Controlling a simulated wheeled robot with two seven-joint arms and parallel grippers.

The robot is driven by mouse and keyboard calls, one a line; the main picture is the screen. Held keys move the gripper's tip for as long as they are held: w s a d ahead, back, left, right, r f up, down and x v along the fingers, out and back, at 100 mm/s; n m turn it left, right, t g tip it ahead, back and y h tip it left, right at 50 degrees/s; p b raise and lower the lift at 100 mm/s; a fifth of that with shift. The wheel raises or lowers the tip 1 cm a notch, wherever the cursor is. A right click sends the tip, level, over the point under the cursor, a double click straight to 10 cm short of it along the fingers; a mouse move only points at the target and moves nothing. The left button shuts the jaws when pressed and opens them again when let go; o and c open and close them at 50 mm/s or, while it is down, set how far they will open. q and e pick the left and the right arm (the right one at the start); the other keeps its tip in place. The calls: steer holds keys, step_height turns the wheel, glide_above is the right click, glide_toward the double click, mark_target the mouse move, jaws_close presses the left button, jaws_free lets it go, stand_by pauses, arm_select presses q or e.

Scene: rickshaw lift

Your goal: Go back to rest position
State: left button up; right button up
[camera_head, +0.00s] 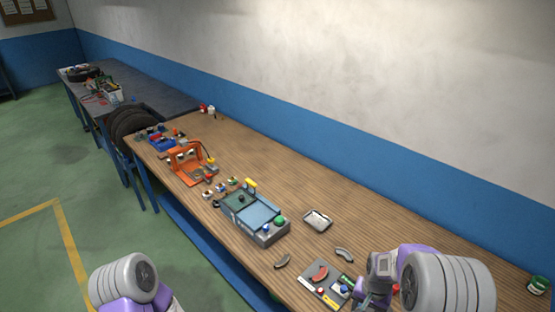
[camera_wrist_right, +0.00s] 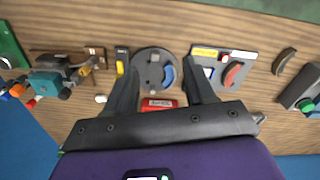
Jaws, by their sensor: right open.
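My right arm reaches in at the lower right of the head view, with its gripper (camera_head: 372,292) low over the near end of the wooden workbench (camera_head: 345,205). In the right wrist view the two dark fingers of my right gripper (camera_wrist_right: 164,72) stand wide apart. A round grey fixture (camera_wrist_right: 155,56) with a blue curved piece (camera_wrist_right: 169,75) lies beyond and between them. A red cylinder (camera_wrist_right: 160,104) shows between the fingers, with no visible grip on it. Of my left arm only a white and purple link shows at the lower left; its gripper is out of frame.
A grey board with a red curved piece (camera_head: 320,273) lies beside my right gripper. Further along are a grey-blue fixture (camera_head: 262,217), a small tray (camera_head: 317,220) and an orange frame (camera_head: 190,165). The bench's wall side is mostly clear.

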steer(key=s+a+f+n+b, duration=0.1)
steer(key=a+f+b, duration=0.25)
steer(key=f, duration=0.85)
arm_select(q)
step_height(320, 180, down, 17)
steer(key=w+b, duration=0.1)
steer(key=b, duration=1.1)
steer(key=shift+r, duration=0.2)
arm_select(e)
steer(key=s+a+f+y, duration=0.1)
steer(key=s+a+f, duration=0.3)
steer(key=f, duration=0.2)
steer(key=s+a+f+n+y, duration=0.1)
steer(key=s+a+f, duration=0.3)
steer(key=f, duration=0.3)
steer(key=s+a+f+n+y, duration=0.1)
steer(key=s+a+f+y, duration=0.1)
steer(key=s+a+f, duration=0.2)
step_height(320, 180, down, 3)
steer(key=shift+s+f+t, duration=0.15)
steer(key=shift+s+t, duration=0.15)
steer(key=shift+s, duration=0.05)
